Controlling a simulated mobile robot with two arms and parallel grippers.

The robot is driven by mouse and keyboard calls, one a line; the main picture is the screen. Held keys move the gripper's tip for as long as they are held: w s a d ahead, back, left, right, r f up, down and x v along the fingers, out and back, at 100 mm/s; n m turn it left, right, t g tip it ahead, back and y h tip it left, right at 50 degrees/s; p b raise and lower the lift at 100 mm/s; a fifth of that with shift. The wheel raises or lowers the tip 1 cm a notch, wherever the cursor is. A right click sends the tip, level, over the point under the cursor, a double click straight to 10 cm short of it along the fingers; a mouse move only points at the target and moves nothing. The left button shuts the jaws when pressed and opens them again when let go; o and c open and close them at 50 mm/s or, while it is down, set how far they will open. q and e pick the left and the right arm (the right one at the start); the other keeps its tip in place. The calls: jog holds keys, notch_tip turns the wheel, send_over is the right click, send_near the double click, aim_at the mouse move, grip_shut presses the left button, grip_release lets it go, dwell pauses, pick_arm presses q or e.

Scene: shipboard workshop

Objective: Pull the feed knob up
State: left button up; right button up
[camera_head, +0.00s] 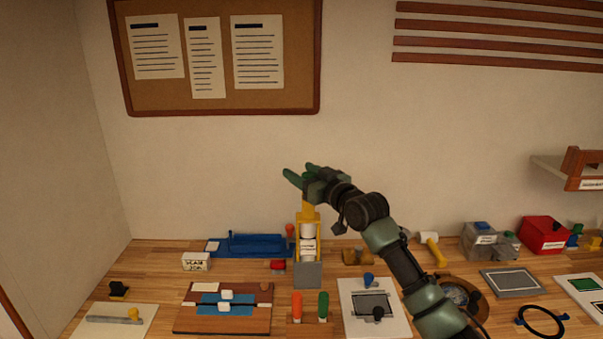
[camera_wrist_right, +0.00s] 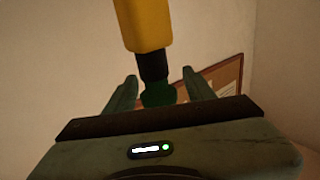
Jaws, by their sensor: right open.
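A yellow device (camera_head: 307,213) with white rolls inside and a grey base stands upright at the back middle of the bench. In the right wrist view its yellow end (camera_wrist_right: 143,22) leads to a black stem (camera_wrist_right: 152,65) and a dark green knob (camera_wrist_right: 158,94), which I take as the feed knob. My right gripper (camera_head: 300,173) is at the top of the device. Its two green fingers are open, one on each side of the knob, with visible gaps in the wrist view. In the head view the gripper hides the knob. My left gripper is out of view.
A blue tray (camera_head: 246,251) lies left of the device. Orange and green handles (camera_head: 323,305) stand in front of it, beside a white board (camera_head: 354,326). A yellow-handled mallet (camera_head: 436,252) and a red box (camera_head: 543,236) are to the right. The wall is close behind.

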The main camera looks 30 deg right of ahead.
jog(key=s+b, duration=0.2)
jog(key=s, duration=0.5)
jog(key=shift+s+d+b, duration=0.15)
jog(key=shift+s+b, duration=0.1)
jog(key=shift+b, duration=0.05)
